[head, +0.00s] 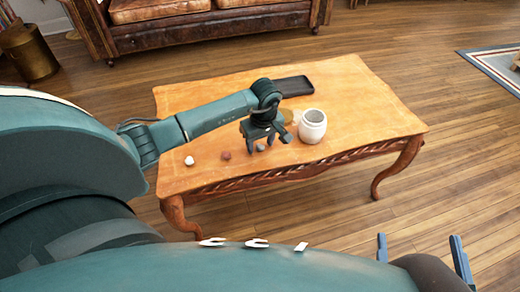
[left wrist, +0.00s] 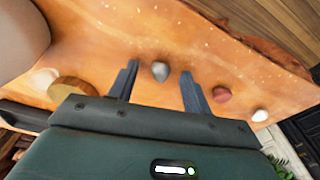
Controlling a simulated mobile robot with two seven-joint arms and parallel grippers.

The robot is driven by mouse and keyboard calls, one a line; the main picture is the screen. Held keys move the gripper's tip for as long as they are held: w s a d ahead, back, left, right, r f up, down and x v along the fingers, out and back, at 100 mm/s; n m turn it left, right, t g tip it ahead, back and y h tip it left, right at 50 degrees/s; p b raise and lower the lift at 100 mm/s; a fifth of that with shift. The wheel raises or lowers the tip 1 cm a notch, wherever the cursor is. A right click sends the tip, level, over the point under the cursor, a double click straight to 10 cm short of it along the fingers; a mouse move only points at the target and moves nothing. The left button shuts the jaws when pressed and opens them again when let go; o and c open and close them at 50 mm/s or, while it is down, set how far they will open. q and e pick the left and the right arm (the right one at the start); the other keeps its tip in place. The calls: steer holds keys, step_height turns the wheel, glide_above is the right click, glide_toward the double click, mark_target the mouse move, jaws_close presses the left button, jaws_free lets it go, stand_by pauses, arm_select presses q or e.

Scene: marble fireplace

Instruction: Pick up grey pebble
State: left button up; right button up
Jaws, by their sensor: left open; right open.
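The grey pebble (head: 261,148) lies on the wooden table near its front edge, just by my left gripper's fingertips. In the left wrist view the grey pebble (left wrist: 160,71) shows in the gap between the two fingers, close to tip level and a little nearer the left finger. My left gripper (head: 267,144) is open and points down above the table; its fingers also show in the left wrist view (left wrist: 159,69). I cannot tell its exact height over the table. My right gripper (head: 421,247) is open and empty at the bottom right, away from the table.
A reddish pebble (head: 226,155) and a white pebble (head: 189,160) lie left of the grey one. A white jar (head: 312,126) stands close on the right. A dark tray (head: 293,86) lies behind. A round wooden piece (left wrist: 70,90) is near the jar.

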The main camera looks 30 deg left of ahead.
arm_select(q)
steer(key=shift+f, duration=0.1)
steer(key=c, duration=1.1)
steer(key=shift+o, duration=0.2)
